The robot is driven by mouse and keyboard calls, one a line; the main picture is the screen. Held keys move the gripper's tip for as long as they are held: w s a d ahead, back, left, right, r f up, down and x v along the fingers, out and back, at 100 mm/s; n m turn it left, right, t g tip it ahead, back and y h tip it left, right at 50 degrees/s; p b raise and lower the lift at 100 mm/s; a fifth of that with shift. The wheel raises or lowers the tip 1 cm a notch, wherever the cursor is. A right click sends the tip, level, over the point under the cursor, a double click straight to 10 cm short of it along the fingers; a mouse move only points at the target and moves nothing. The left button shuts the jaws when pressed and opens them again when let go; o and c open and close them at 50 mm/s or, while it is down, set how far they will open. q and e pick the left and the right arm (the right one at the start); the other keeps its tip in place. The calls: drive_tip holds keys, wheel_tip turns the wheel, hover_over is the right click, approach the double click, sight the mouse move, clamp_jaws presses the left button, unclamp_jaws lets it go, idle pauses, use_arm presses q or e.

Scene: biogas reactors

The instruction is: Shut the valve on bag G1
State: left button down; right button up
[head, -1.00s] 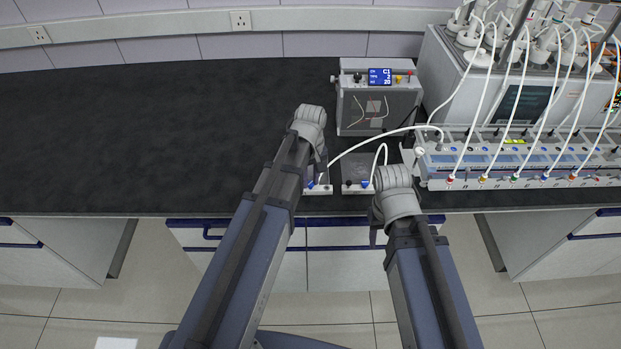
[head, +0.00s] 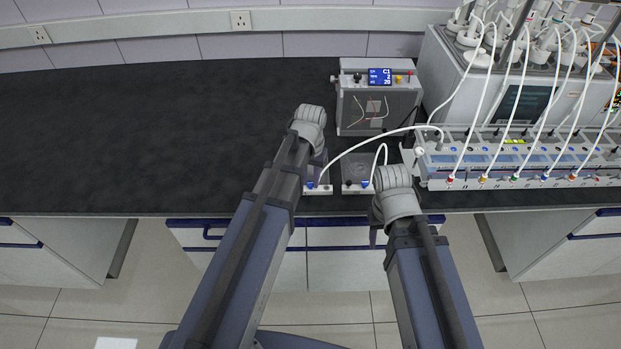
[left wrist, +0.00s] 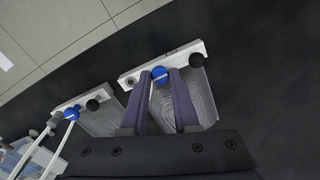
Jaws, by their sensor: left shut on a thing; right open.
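Two flat grey bags with white header strips lie side by side at the bench's front edge. The left bag (head: 318,189) has a blue valve knob (head: 310,185) with a white tube running to it. In the left wrist view this blue knob (left wrist: 160,74) sits between the fingers of my left gripper (left wrist: 160,78), which is shut on it. The right bag (head: 357,189) has its own blue knob (head: 365,184), also seen apart from the fingers in the left wrist view (left wrist: 72,113). The bag labels are too small to read. My right gripper (head: 376,228) is open, partly hidden by its wrist, beside the right bag.
A grey control box (head: 378,105) with a blue display stands behind the bags. A rack (head: 520,160) with several white tubes and coloured valves fills the right side, before a bath unit with reactors. The dark bench (head: 140,130) is clear at left.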

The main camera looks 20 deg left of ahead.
sight(311, 183)
use_arm(q)
drive_tip(key=shift+m, duration=0.3)
idle(0.4)
drive_tip(key=c, duration=0.7)
unclamp_jaws()
drive_tip(key=shift+o, duration=0.2)
wheel_tip(311, 183, up, 8)
drive_tip(key=p, duration=0.8)
drive_tip(key=shift+f, duration=0.1)
drive_tip(key=s+d+m+y, duration=0.1)
drive_tip(key=s+d+m, duration=0.1)
drive_tip(key=s+d, duration=0.8)
drive_tip(key=s, duration=0.4)
drive_tip(key=shift+s+d, duration=0.25)
drive_tip(key=shift+s, duration=0.05)
